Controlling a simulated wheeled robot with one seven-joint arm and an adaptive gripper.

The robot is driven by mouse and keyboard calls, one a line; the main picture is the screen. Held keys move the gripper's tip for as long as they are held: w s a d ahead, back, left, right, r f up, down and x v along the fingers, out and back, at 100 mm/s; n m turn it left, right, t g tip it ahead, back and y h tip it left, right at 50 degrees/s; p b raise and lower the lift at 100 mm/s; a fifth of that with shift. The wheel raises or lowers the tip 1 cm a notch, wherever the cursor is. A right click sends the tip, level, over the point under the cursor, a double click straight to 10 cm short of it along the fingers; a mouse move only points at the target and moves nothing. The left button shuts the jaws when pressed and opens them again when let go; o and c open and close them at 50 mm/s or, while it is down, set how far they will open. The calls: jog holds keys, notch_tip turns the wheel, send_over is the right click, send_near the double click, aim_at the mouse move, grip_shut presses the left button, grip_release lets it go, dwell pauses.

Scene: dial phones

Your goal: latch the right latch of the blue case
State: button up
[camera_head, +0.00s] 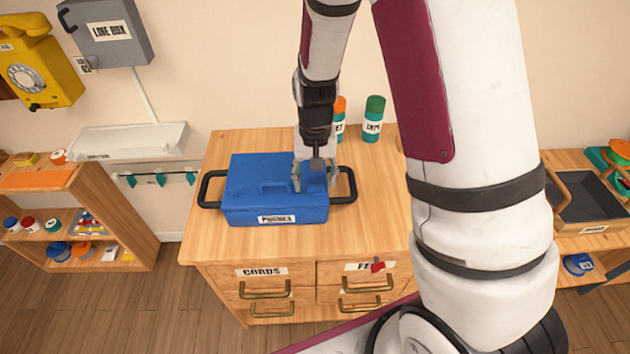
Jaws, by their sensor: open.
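The blue case (250,182) lies closed-looking on the wooden cabinet top, with a label reading "PHONES" on its front. A dark handle sticks out at its left side (203,190) and another at its right side (349,186). My gripper (315,180) points down over the right part of the case lid, its fingers open and spread. Whether the fingers touch the lid cannot be told. I cannot make out the right latch; my gripper covers part of that area.
The wooden cabinet (226,245) has drawers labelled "CORDS" and another partly hidden label. An orange-topped can (340,120) and a green-topped can (373,122) stand behind the case to the right. My arm hides the cabinet's right side. Bare wood lies left of the case.

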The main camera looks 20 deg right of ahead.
aim_at(315, 186)
notch_tip(315, 186, up, 10)
dwell(0.4)
jog(key=shift+r, duration=0.1)
jog(key=s+r+n+t, duration=0.4)
jog(key=s+r+t, duration=0.1)
jog(key=s+r, duration=1.3)
jog(key=shift+s, duration=1.1)
jog(key=shift+d, duration=0.1)
